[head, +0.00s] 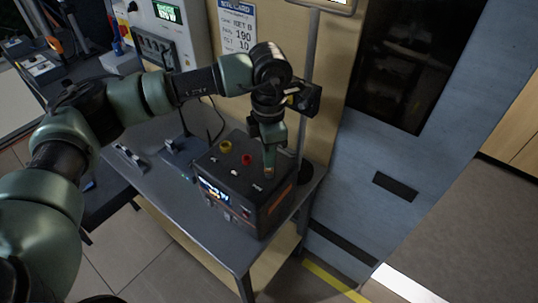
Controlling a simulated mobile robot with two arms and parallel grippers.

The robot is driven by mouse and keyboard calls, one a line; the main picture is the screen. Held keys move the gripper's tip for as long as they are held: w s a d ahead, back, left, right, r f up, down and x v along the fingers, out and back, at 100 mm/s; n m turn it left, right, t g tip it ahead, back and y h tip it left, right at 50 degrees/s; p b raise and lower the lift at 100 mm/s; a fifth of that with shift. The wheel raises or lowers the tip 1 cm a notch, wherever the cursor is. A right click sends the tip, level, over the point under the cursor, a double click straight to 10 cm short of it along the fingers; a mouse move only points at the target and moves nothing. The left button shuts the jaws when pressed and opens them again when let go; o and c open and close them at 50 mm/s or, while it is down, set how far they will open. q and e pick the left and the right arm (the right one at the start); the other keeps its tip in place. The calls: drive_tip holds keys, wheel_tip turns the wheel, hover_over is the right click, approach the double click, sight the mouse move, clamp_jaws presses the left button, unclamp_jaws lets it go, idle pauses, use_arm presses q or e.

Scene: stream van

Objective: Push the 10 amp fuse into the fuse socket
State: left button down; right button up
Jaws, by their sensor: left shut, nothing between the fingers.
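A black box-shaped instrument (264,215) with a lit display stands on the grey bench. Its top carries a yellow round terminal (226,147), a red one (247,159) and small white markings. My left gripper (268,172) points down with its fingers shut and empty. Its tips are at the top of the box, right of the red terminal; I cannot tell if they touch it. I cannot make out the 10 amp fuse or the fuse socket; the fingertips cover that part of the top. My right gripper is not in view.
The grey bench (178,199) has some bare surface left of the box. A small device (129,157) and a dark stand (186,152) are on it. A thin pole (308,85) rises behind the box. A blue-grey cabinet (430,160) stands to the right.

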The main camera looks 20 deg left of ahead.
use_arm(q)
wheel_tip(320, 180, up, 2)
drive_tip(key=shift+w+a, duration=0.1)
drive_tip(key=shift+w, duration=0.05)
drive_tip(key=shift+r, duration=0.6)
wheel_tip(320, 180, up, 6)
drive_tip(key=b, duration=0.2)
drive_tip(key=shift+r, duration=0.15)
